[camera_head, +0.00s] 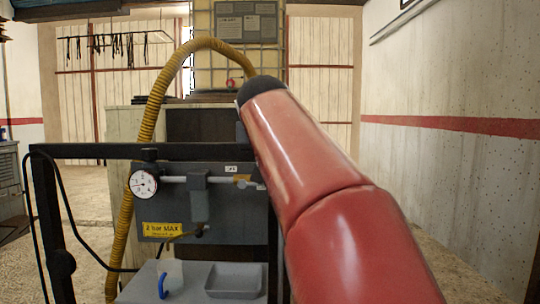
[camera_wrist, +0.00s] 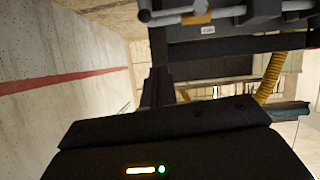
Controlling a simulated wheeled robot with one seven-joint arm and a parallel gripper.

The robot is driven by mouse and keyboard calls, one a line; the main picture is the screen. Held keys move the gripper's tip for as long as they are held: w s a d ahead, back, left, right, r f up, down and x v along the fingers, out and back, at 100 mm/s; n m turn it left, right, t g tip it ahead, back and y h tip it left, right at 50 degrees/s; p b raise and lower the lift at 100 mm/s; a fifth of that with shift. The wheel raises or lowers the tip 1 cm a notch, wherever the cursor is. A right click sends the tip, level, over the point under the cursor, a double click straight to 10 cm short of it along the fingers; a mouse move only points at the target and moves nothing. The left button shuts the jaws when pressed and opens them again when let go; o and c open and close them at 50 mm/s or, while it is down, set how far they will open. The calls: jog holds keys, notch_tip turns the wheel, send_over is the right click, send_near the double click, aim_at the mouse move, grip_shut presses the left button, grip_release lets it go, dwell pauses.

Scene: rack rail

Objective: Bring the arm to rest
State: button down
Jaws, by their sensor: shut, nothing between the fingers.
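My arm, red with a black joint, rises from the lower right of the head view and reaches up toward the middle. My gripper is hidden behind it there. In the wrist view my gripper (camera_wrist: 158,88) shows as dark fingers standing close together above its black body, shut and empty. The wrist view is turned over, with the rack at the top. The grey rack panel (camera_head: 225,222) stands ahead, left of my arm. It carries a dial gauge (camera_head: 144,183), a horizontal rail and a yellow "2 bar MAX" label (camera_head: 163,229).
A black frame bar (camera_head: 100,151) crosses above the panel. A yellow hose (camera_head: 150,110) arches behind it. Below are a grey tray (camera_head: 233,283) and a blue hook (camera_head: 162,286). A white wall with a red stripe (camera_head: 450,124) is at right, with open floor before it.

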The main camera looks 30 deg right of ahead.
jog(key=shift+s+a+r, duration=0.1)
jog(key=shift+s, duration=0.05)
dwell(0.4)
jog(key=s+a+f+n+g+y, duration=0.1)
jog(key=s+a+f+n+y, duration=0.1)
jog(key=s+a+f, duration=0.5)
jog(key=s+a+f+n+g+y, duration=0.2)
jog(key=s+a+f, duration=0.4)
jog(key=f, duration=1.1)
jog(key=s+a+f+n+g+y, duration=0.2)
jog(key=s+a+f, duration=0.5)
jog(key=f, duration=0.5)
jog(key=shift+s+a+f+y+p, duration=0.2)
jog(key=shift+s+a+y+p, duration=0.15)
jog(key=shift+y, duration=0.45)
